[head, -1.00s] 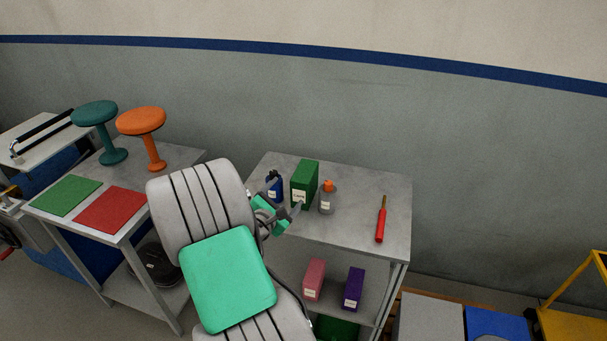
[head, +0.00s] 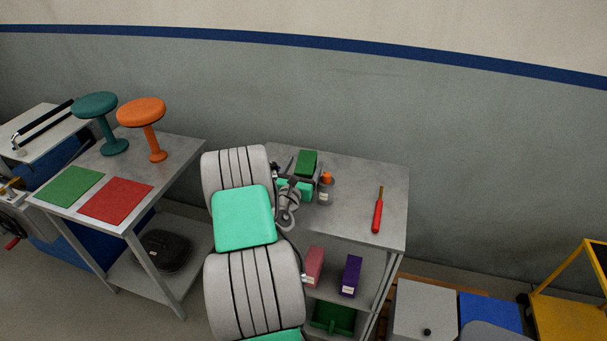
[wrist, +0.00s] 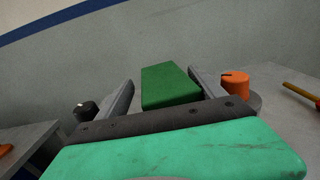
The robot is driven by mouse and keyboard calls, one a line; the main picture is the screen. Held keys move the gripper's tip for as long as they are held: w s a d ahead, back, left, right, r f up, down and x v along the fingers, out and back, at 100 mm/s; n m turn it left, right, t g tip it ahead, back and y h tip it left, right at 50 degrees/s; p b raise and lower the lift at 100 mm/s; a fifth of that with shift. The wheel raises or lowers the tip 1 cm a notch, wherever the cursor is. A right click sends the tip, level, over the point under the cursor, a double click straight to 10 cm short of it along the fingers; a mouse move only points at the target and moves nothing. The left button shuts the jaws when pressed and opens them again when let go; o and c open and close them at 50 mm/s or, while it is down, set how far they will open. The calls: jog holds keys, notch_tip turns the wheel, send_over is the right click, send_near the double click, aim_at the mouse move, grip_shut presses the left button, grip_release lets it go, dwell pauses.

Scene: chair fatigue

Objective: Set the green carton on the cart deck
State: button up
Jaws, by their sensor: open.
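The green carton (head: 306,163) stands upright on the top of a grey shelf unit, partly hidden by my gripper in the head view. In the wrist view the carton (wrist: 170,86) shows between my two fingers, with a finger on each side. My gripper (head: 293,172) is open, and its fingers reach up to the carton from the front. I cannot tell whether either finger touches it. The cart deck is not clearly identifiable; a yellow cart-like frame (head: 569,322) stands at the lower right, cut off by the picture edge.
An orange-capped bottle (head: 326,190) stands close right of the carton; it also shows in the wrist view (wrist: 235,84). A dark-capped bottle (wrist: 85,111) is at left. A red screwdriver (head: 378,212) lies farther right. Pink (head: 314,268) and purple (head: 351,277) cartons stand on the lower shelf.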

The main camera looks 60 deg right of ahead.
grip_shut()
dwell(0.8)
